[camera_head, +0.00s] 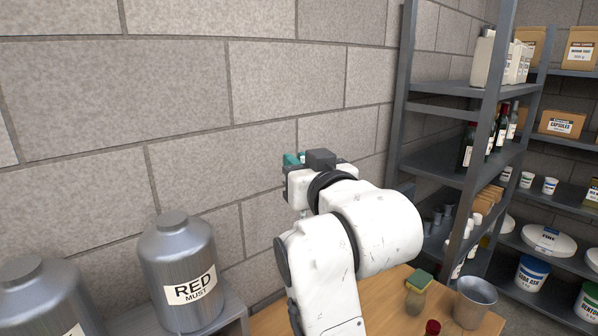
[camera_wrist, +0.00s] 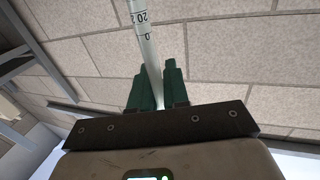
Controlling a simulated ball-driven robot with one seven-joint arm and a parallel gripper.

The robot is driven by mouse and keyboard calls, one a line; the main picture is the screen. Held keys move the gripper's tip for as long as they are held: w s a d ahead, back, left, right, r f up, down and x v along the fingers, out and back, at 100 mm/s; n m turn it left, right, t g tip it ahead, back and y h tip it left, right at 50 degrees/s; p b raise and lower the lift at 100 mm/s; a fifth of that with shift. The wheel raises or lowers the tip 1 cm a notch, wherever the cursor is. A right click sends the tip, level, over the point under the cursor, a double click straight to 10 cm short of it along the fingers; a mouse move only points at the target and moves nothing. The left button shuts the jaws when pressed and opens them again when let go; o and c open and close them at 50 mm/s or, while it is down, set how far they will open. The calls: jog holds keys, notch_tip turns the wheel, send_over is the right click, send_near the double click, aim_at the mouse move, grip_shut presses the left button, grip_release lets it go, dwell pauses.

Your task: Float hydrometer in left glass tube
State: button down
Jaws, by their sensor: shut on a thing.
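My gripper (camera_head: 293,160) is raised in front of the block wall in the head view, above the wooden table. In the wrist view its green fingers (camera_wrist: 154,72) are shut on the hydrometer (camera_wrist: 143,32), a pale slender stem with dark scale marks and numbers. The stem leans slightly in that picture and runs past the fingertips to the top edge. In the head view my arm hides most of the hydrometer. No glass tube can be made out in either view.
The wooden table (camera_head: 390,308) bears a green-and-yellow sponge (camera_head: 419,279), a metal bucket (camera_head: 476,302) and a small red object (camera_head: 432,327). A metal can marked RED MUST (camera_head: 180,265) and another can (camera_head: 38,295) stand at left. A loaded grey shelf rack (camera_head: 440,160) stands at right.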

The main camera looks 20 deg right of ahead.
jog(key=shift+r, duration=2.15)
jog(key=shift+a, duration=0.1)
